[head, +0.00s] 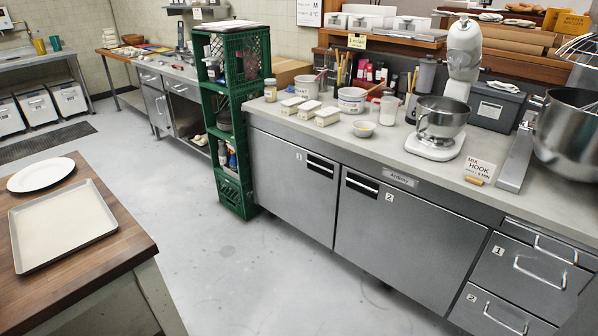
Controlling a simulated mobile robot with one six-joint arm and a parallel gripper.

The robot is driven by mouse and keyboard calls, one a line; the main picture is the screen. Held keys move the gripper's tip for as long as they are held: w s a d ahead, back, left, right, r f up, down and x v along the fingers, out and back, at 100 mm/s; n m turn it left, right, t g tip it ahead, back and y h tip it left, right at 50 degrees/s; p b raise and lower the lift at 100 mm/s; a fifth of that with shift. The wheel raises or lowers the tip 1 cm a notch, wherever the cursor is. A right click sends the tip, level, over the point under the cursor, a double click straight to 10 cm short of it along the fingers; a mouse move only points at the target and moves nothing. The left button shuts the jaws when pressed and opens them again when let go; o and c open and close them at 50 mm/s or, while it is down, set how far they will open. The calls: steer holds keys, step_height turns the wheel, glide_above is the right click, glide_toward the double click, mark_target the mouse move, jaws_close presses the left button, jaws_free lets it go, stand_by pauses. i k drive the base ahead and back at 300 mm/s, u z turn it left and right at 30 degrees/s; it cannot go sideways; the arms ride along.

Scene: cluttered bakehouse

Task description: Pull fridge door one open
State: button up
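Under the long worktop is a steel fridge with two flat grey doors side by side. My gripper is not in view.
Grey floor (290,275) in front of the doors is clear. A green crate stack (236,120) stands just left of the left door. A wooden-topped table (95,245) with a tray and plate is at lower left. Closed drawers (530,265) are at right.

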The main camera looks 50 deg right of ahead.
mark_target(298, 184)
steer(key=u, duration=0.55)
steer(key=k, duration=1.45)
steer(key=z, duration=0.7)
steer(key=i, duration=1.5)
steer(key=u, duration=0.5)
